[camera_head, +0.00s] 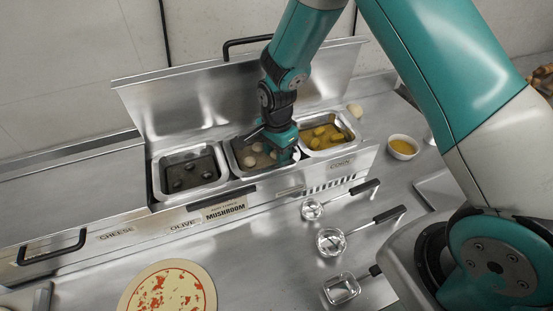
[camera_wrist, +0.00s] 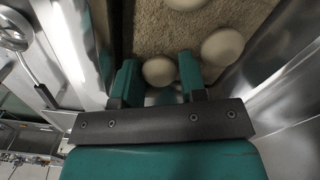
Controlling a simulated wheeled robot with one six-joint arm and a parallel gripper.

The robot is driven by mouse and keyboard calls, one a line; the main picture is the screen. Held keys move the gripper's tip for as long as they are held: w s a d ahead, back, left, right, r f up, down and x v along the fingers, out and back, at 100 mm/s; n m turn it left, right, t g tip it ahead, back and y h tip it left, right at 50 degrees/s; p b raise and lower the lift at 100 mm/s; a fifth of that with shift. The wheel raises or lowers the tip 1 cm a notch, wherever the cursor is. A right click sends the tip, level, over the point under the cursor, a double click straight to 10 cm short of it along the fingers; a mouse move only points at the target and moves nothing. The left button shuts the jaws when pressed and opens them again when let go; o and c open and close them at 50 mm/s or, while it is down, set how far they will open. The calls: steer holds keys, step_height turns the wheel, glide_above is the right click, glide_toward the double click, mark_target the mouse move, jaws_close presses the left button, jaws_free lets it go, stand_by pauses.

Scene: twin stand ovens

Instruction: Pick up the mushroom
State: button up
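Pale round mushrooms (camera_head: 250,161) lie in the middle metal bin (camera_head: 236,172), above a label reading MUSHROOM. My gripper (camera_head: 285,155) reaches down into the right side of this bin and hides part of it. In the wrist view, my gripper's two teal fingers (camera_wrist: 159,76) stand apart on either side of one mushroom (camera_wrist: 158,71). Their gap is about the mushroom's width, and I cannot tell whether they touch it. Another mushroom (camera_wrist: 222,47) lies just right of the fingers, and one more (camera_wrist: 185,4) is at the top edge.
A bin of dark olives (camera_head: 186,176) is to the left and a bin of yellow pieces (camera_head: 325,135) to the right. A raised metal lid (camera_head: 205,95) stands behind. Measuring scoops (camera_head: 331,240), a small bowl (camera_head: 403,147) and a pizza (camera_head: 170,290) occupy the counter.

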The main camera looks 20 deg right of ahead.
steer(key=shift+r, duration=0.1)
steer(key=c, duration=0.4)
